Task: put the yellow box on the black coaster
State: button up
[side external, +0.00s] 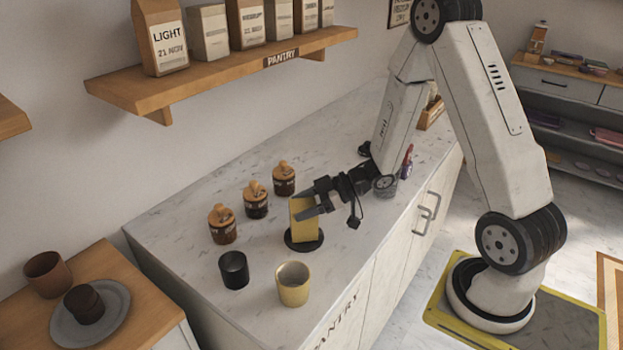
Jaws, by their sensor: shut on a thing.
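The yellow box (303,228) stands upright at the black coaster (291,245) on the marble counter. Its lower end is over the coaster and looks to rest on it, though a tiny gap cannot be ruled out from here. My gripper (312,203) reaches in from the right and is shut on the box near its upper half. The fingers hide part of the box's right side. The coaster's rim shows around the base of the box.
A black cup (233,270) and a yellow cup (294,284) stand in front of the coaster. Brown jars with wooden lids (222,224) (256,200) (284,179) line up behind it. A wall shelf (220,70) with bags hangs above. The counter's right front edge is close to the arm.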

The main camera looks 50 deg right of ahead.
jog(key=shift+f, duration=0.15)
jog(key=o, duration=1.2)
jog(key=shift+r, duration=0.2)
jog(key=shift+v, duration=6)
